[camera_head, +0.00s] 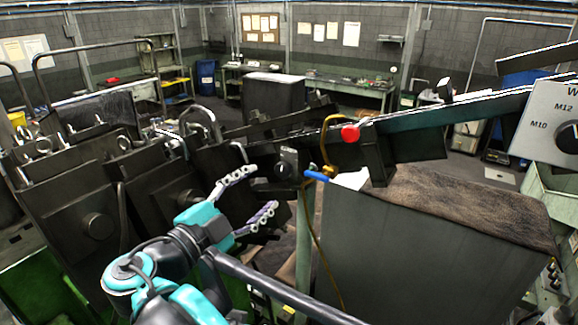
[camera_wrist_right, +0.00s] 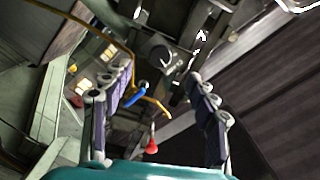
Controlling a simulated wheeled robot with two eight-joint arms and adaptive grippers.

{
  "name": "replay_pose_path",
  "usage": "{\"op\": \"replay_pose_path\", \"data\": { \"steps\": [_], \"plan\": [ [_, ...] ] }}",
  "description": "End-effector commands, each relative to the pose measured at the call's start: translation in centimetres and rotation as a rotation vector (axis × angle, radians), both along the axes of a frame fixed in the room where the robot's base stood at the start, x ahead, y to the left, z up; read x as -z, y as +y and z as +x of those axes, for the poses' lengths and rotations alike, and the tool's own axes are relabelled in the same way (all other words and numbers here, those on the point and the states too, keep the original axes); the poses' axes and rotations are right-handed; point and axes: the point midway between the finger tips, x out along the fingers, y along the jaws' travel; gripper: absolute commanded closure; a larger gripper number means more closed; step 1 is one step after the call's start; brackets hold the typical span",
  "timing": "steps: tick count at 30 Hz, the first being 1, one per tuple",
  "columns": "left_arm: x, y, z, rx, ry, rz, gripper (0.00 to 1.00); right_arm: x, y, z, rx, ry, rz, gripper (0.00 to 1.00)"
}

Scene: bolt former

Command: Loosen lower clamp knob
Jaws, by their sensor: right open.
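My right gripper (camera_head: 252,197) is open and empty, its two pale segmented fingers spread apart. It is left of and below a grey plate with a dark round knob (camera_head: 285,168). In the right wrist view, the open fingers (camera_wrist_right: 160,78) frame a round dark knob (camera_wrist_right: 162,57) beyond them, with no contact visible. A blue handle (camera_head: 316,176) sits just right of the knob; it also shows in the wrist view (camera_wrist_right: 134,95). A red ball knob (camera_head: 349,133) is higher up. No label shows which is the lower clamp knob. My left gripper is not in view.
A yellow bent lever and cable (camera_head: 327,150) hang near the blue handle. A long sloping rail (camera_head: 420,120) runs above a large grey cabinet (camera_head: 410,255) on the right. Dark machine housings (camera_head: 95,215) stand on the left. A dial panel (camera_head: 550,122) is at the far right.

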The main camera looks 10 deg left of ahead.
Motion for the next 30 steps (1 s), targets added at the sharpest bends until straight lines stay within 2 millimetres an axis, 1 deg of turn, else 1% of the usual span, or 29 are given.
{"op": "replay_pose_path", "data": {
  "steps": [2, 7, 9, 11, 14, 17, 23, 30],
  "plan": [
    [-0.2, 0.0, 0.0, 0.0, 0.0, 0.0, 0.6, -0.1, 0.0, 0.0, 0.0, 0.005, -0.013, 0.41],
    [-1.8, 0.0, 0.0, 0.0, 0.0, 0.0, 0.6, -0.4, 0.1, -0.3, 0.0, 0.073, -0.2, 0.41],
    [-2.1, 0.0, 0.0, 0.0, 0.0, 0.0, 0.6, -0.3, 0.1, -0.3, 0.0, 0.093, -0.256, 0.41],
    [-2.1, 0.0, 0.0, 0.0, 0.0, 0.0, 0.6, -0.2, 0.0, 0.0, 0.001, 0.1, -0.276, 0.41],
    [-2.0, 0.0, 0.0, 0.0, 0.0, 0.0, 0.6, 0.0, -0.4, 1.0, 0.003, 0.101, -0.276, 0.41],
    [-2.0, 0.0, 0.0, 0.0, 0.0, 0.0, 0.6, 0.0, -1.1, 2.8, 0.004, 0.101, -0.276, 0.41],
    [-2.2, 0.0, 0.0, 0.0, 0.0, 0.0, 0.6, 0.0, -3.0, 7.7, 0.006, 0.101, -0.275, 0.41],
    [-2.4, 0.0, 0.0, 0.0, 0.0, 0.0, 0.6, 0.0, -2.7, 7.6, -0.001, 0.23, -0.636, 0.41]
  ]
}}
